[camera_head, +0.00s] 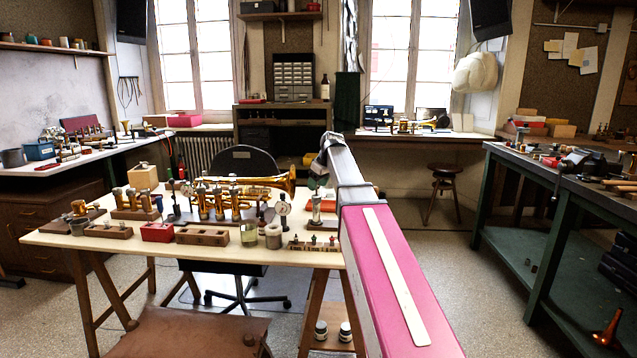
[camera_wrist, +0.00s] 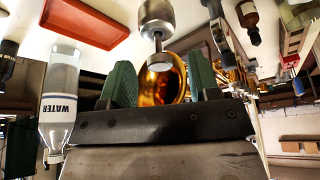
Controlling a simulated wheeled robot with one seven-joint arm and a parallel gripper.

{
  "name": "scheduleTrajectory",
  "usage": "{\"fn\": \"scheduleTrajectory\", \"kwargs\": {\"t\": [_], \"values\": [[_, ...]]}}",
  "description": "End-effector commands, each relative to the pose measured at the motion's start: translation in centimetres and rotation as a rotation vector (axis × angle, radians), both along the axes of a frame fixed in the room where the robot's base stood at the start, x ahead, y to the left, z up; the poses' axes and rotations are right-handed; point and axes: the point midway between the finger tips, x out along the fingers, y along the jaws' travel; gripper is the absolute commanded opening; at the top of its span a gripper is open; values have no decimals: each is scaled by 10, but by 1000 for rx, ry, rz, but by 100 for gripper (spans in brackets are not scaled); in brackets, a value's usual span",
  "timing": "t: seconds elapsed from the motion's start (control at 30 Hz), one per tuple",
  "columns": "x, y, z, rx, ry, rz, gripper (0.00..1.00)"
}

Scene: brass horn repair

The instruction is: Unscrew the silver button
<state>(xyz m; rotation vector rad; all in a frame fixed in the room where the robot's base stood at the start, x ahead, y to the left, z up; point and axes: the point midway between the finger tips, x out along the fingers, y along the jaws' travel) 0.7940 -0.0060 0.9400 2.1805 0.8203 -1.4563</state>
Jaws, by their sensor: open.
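In the wrist view the silver button (camera_wrist: 158,62) is a small disc on a thin stem, joined to a wider silver cylinder (camera_wrist: 157,16). The picture looks upside down there. My gripper (camera_wrist: 162,78) is open, its two green fingers on either side of the button's line with clear gaps. The button looks near the fingertips; I cannot tell its exact depth between them. In the head view my gripper (camera_head: 319,172) is small and partly hidden by my arm, over the right end of the wooden table (camera_head: 60,240). An upright silver piece (camera_head: 316,208) stands just below it.
A water bottle (camera_wrist: 60,95) is close to my gripper's left in the wrist view. A red tray (camera_wrist: 85,20) lies beyond. A brass horn (camera_head: 255,185), a small dial gauge (camera_head: 282,208) and wooden blocks (camera_head: 202,236) crowd the table.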

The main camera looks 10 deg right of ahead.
Motion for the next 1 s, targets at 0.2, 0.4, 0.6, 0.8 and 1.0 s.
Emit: {"fn": "scheduleTrajectory", "kwargs": {"t": [0.2, 0.4, 0.6, 0.8, 1.0], "values": [[0, 0, 0, 0, 0, 0, 10], [0, 0, 0, 0, 0, 0, 9], [1, -1, 0, 0, 1, 24, 0], [4, -2, 1, 2, 1, 233, 0], [4, -2, 0, 1, 1, 420, 0]]}}
